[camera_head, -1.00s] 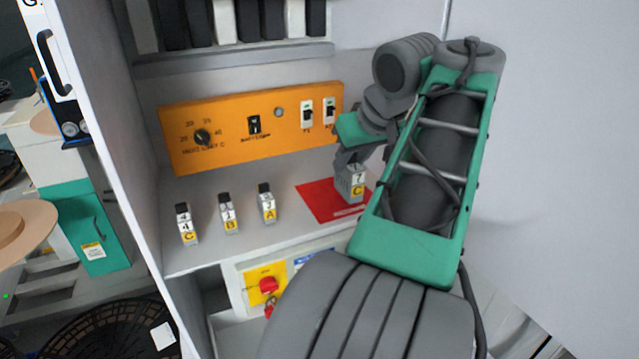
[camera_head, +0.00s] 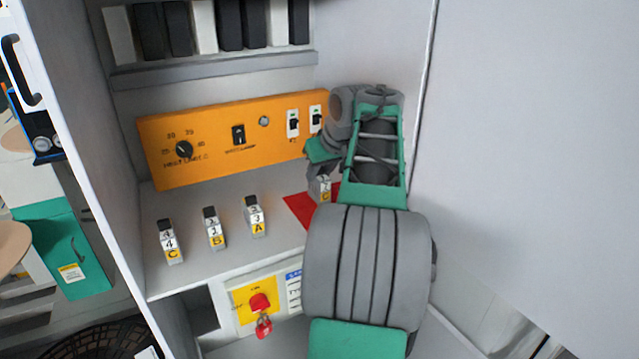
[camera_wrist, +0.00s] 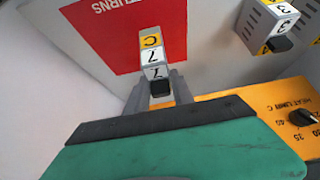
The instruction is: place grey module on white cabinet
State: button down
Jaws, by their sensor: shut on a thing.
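The grey module (camera_head: 324,187) has a yellow C label and number tags. It is in my gripper (camera_head: 318,170), at the right end of the white cabinet's shelf (camera_head: 215,262). In the wrist view the same module (camera_wrist: 153,55) sits between the fingers of my gripper (camera_wrist: 155,95), which are shut on it. Behind it lies the red mat (camera_wrist: 110,30), marked "RETURNS". My arm hides part of the module and mat in the head view, and I cannot tell whether the module's base touches the mat.
Three similar modules labelled C (camera_head: 170,243), B (camera_head: 213,230) and A (camera_head: 255,217) stand in a row left of the red mat. An orange control panel (camera_head: 165,160) is behind them. A red switch with a padlock (camera_head: 260,303) is below the shelf. The right wall is close to my arm.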

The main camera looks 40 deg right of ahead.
aim_at(322, 178)
jog(key=shift+f, duration=1.3)
jog(key=shift+s+f, duration=0.1)
jog(key=shift+f, duration=0.15)
jog(key=c, duration=1.1)
grip_release()
